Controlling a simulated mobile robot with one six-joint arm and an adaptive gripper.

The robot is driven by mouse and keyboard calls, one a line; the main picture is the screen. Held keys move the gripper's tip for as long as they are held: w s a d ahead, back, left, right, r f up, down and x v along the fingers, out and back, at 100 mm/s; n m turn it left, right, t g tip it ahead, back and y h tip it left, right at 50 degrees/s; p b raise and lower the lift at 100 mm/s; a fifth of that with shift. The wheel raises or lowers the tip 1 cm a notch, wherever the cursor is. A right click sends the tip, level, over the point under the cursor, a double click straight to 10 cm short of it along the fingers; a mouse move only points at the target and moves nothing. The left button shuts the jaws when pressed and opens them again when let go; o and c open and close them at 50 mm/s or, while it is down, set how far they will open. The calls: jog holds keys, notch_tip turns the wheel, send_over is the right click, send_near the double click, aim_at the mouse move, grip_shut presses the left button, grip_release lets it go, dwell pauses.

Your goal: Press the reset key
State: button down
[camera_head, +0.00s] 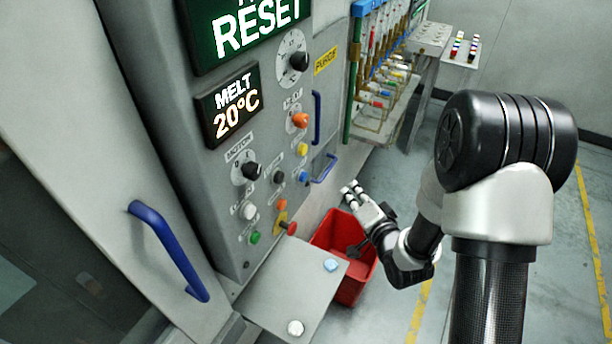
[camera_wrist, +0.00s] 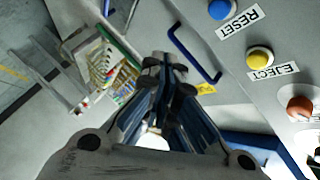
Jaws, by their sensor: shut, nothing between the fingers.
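The reset key is a round blue button (camera_wrist: 221,9) at the top of the wrist view, with a RESET label beside it. In the head view the blue button (camera_head: 303,176) sits at the lower right of the grey machine's panel. My gripper (camera_head: 352,190) is right of and a little below it in the head view, apart from the panel. In the wrist view my gripper (camera_wrist: 165,65) has its fingers together and empty, with the blue button up and right of the fingertips.
A yellow EJECT button (camera_wrist: 260,58) and an orange button (camera_wrist: 299,107) neighbour the key. A blue handle (camera_wrist: 194,54) stands out from the panel near my fingers. A red bin (camera_head: 352,290) is below my gripper. A grey shelf (camera_head: 290,290) juts out below the panel.

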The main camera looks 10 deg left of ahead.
aim_at(304, 177)
jog(key=shift+a, duration=0.2)
jog(key=w+a, duration=0.3)
jog(key=a, duration=0.5)
dwell(0.3)
dwell(1.4)
jog(key=shift+w+a, duration=0.1)
jog(key=shift+a, duration=0.3)
jog(key=shift+w+a+b, duration=0.2)
jog(key=shift+a+b, duration=0.2)
jog(key=shift+a, duration=0.05)
dwell(0.5)
dwell(0.4)
jog(key=shift+s+d+b, duration=0.3)
jog(key=shift+s+d, duration=0.05)
jog(key=shift+d, duration=0.5)
